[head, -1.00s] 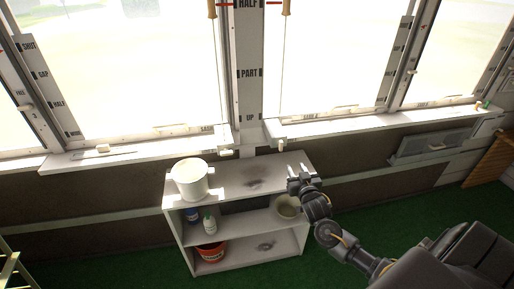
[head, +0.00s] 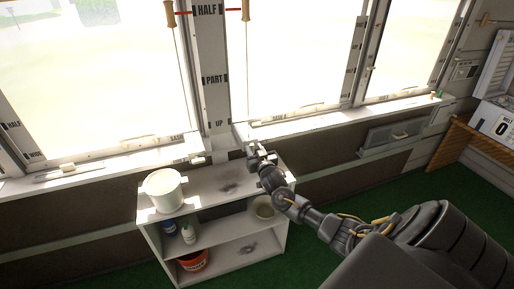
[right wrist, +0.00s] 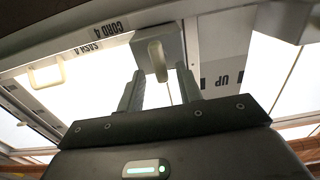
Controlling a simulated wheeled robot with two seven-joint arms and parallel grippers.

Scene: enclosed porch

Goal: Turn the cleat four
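In the right wrist view a pale, rounded cleat (right wrist: 157,60) sits on a grey block under the sill. An upside-down label reading "CORD 4" (right wrist: 108,29) is beside it. My right gripper (right wrist: 158,84) is open, its two fingers pointing at the cleat with one on each side. Whether they touch it I cannot tell. In the head view my right gripper (head: 257,148) is at the sill edge, above the back of the shelf unit, and hides most of what is in front of it. My left gripper is not in view.
A white shelf unit (head: 202,202) stands below, with a white bucket (head: 163,190) on top. Another pale fitting (head: 197,160) is under the sill to the left. Cords with wooden handles (head: 170,14) hang by the windows. Green floor (head: 335,225) is clear at right.

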